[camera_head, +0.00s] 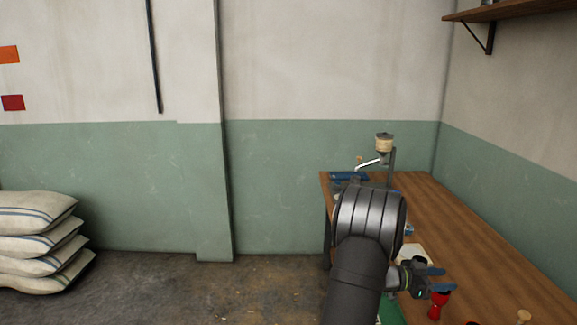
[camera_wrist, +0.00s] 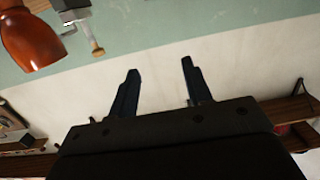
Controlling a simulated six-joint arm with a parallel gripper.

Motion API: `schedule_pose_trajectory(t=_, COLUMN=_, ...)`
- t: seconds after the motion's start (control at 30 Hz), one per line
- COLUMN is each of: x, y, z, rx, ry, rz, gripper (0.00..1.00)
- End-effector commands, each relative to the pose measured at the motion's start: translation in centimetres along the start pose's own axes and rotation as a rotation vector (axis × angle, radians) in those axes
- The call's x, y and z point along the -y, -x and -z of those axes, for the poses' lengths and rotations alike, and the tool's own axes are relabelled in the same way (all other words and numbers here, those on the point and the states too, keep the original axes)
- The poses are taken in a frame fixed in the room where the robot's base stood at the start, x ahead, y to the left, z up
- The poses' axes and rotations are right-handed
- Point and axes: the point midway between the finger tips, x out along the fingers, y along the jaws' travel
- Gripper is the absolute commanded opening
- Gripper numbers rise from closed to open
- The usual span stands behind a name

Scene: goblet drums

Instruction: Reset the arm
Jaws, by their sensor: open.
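My gripper (camera_head: 449,279) is at the end of my arm, over the left part of the wooden table, with its blue fingers pointing right. In the wrist view my gripper (camera_wrist: 160,66) is open, with nothing between its two fingers. A red goblet-shaped drum (camera_head: 438,305) stands on the table just below the gripper in the head view, apart from it. An orange-brown rounded object (camera_wrist: 32,38) shows at the top left of the wrist view, clear of the fingers. My arm hides part of the table.
The wooden table (camera_head: 480,235) runs along the right wall. A hand grinder (camera_head: 384,145) stands at its far end. A pale sheet (camera_head: 412,254) lies behind the gripper. A small wooden-topped item (camera_head: 523,317) is near the bottom edge. Stacked sacks (camera_head: 35,245) are at left; a shelf (camera_head: 515,10) is above.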

Motion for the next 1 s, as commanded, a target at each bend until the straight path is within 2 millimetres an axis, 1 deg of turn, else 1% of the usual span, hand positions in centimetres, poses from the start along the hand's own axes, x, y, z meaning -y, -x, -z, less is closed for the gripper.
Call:
schedule_pose_trajectory(t=0.1, x=1.6, y=0.1, z=0.1, rx=0.021, ry=0.022, rz=0.096, gripper=0.45)
schedule_pose_trajectory(t=0.3, x=4.2, y=0.7, z=0.0, rx=0.061, ry=0.072, rz=0.258, gripper=0.45)
schedule_pose_trajectory(t=0.5, x=6.0, y=1.5, z=-0.2, rx=0.094, ry=0.122, rz=0.382, gripper=0.45)
schedule_pose_trajectory(t=0.7, x=6.8, y=2.0, z=-0.5, rx=0.111, ry=0.152, rz=0.444, gripper=0.45)
schedule_pose_trajectory(t=1.0, x=7.0, y=2.1, z=-0.5, rx=0.115, ry=0.157, rz=0.454, gripper=0.45)
